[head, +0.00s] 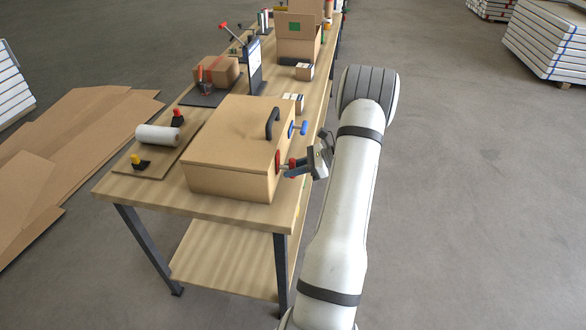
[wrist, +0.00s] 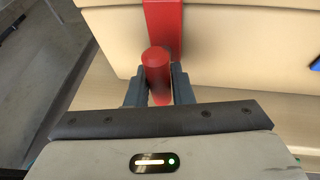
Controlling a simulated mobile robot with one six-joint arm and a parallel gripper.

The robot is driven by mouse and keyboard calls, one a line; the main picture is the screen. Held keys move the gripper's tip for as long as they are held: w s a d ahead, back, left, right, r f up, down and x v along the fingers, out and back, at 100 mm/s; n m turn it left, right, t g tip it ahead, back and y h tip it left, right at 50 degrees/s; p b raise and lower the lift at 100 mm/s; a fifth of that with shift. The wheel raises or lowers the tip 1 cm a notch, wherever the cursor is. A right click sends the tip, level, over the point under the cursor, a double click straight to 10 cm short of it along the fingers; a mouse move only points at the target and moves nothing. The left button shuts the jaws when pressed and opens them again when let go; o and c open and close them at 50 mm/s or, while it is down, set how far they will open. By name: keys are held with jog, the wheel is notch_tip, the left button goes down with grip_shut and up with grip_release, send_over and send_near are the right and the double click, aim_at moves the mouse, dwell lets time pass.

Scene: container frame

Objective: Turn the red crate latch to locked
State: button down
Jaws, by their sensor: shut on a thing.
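The tan crate (head: 226,155) stands on the wooden bench, with a black handle (head: 272,123) near its right edge. The red latch (head: 277,162) is on the crate's right side. In the wrist view its red plate (wrist: 165,25) runs up the crate's face, and its red knob (wrist: 157,68) sticks out toward me. My gripper (head: 293,168) reaches the latch from the right. In the wrist view my gripper (wrist: 157,88) is shut on the red knob, one finger on each side. The lower part of the knob is partly hidden between the fingers.
A blue latch (head: 298,129) sits farther back on the same crate side. A white roll (head: 158,135), small boxes (head: 304,71) and a taped carton (head: 215,71) share the bench. The floor (head: 470,220) right of my arm is clear.

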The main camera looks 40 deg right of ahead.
jog(key=shift+a, duration=0.1)
jog(key=c, duration=1.3)
grip_release()
jog(key=shift+r, duration=0.1)
jog(key=b+v, duration=0.1)
jog(key=v, duration=0.7)
jog(key=shift+w+a, duration=0.1)
